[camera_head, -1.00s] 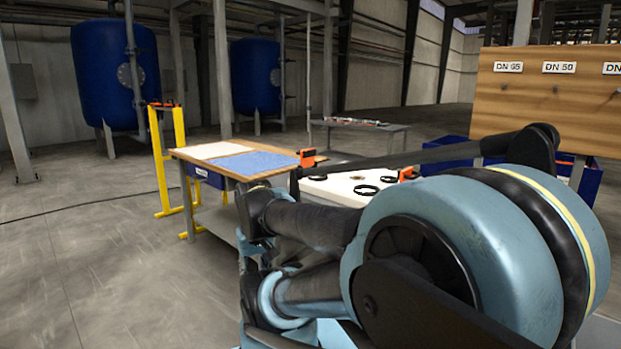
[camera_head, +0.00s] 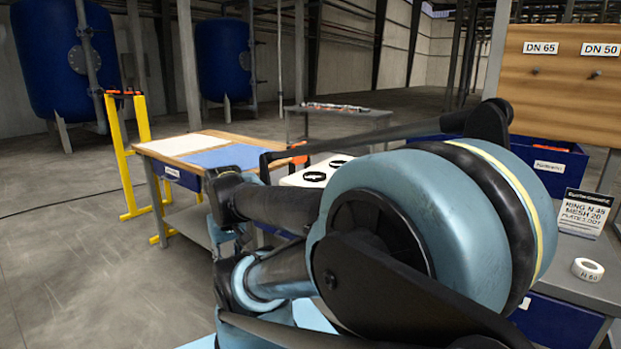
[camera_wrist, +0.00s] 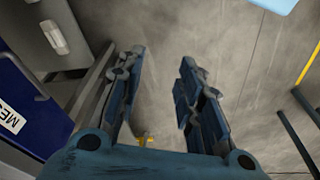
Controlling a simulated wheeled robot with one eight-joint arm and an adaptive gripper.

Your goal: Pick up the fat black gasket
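Two black rings lie on a white surface (camera_head: 297,181) in the middle of the head view, partly hidden behind my arm. One black ring (camera_head: 315,177) is nearer and the other black ring (camera_head: 337,163) is farther back. I cannot tell from here which is the fat gasket. My gripper (camera_wrist: 162,68) shows in the wrist view with its two fingers apart and nothing between them. It hangs over bare grey floor, and no gasket shows in that view.
A wooden-topped table with a blue mat (camera_head: 222,156) stands left of the rings, beside a yellow stand (camera_head: 121,158). At right, a grey bench carries a printed sign (camera_head: 585,212) and a white ring (camera_head: 588,269). A wooden label board (camera_head: 573,100) rises behind.

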